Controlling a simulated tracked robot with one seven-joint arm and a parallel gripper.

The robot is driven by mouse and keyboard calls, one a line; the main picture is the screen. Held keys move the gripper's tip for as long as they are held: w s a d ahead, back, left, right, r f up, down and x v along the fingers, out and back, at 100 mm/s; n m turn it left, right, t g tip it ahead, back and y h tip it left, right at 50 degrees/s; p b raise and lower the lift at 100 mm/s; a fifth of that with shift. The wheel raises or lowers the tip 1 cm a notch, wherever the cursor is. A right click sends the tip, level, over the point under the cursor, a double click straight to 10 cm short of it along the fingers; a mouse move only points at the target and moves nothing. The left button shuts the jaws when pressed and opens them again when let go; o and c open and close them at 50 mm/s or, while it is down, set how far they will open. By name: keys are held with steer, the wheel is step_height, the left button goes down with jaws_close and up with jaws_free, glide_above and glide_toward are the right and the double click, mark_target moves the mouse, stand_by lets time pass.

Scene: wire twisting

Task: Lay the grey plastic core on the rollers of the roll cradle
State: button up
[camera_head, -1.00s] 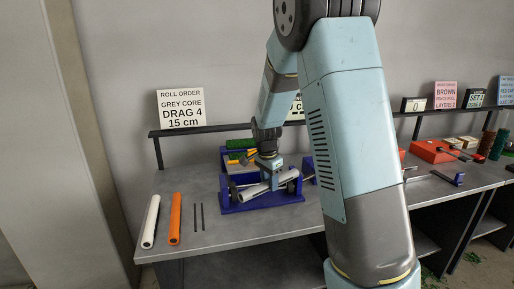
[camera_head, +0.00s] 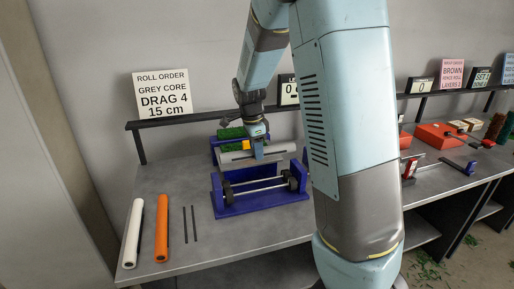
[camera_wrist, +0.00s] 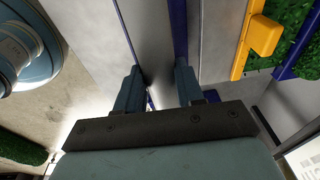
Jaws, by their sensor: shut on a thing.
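The grey plastic core (camera_head: 283,150) is a pale grey tube. My gripper (camera_head: 260,154) is shut on it near its middle and holds it roughly level. In the head view the core appears above and behind the blue roll cradle (camera_head: 236,209), clear of its rollers (camera_head: 262,187). The cradle stands on the bench, with dark wheels on bare metal rods. In the wrist view the core (camera_wrist: 150,35) runs between the two fingers of my gripper (camera_wrist: 158,88). Its exact height over the bench is hard to tell.
A second blue frame with green material (camera_head: 232,133) and a yellow part (camera_head: 246,145) stands behind. A white tube (camera_head: 133,233), an orange tube (camera_head: 162,228) and two thin dark rods (camera_head: 189,225) lie at left. An order sign (camera_head: 162,93) stands on the rail (camera_head: 200,115).

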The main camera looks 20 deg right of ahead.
steer(key=shift+d, duration=0.15)
steer(key=shift+f, duration=2.9)
steer(key=shift+s+f, duration=0.1)
steer(key=shift+f, duration=2.15)
steer(key=o, duration=1.2)
steer(key=shift+c, duration=0.2)
steer(key=shift+r, duration=0.1)
steer(key=r, duration=0.4)
steer(key=a+r, duration=0.1)
steer(key=r, duration=0.8)
steer(key=shift+s+a+r, duration=0.2)
steer(key=shift+s+a, duration=0.15)
steer(key=shift+s, duration=0.05)
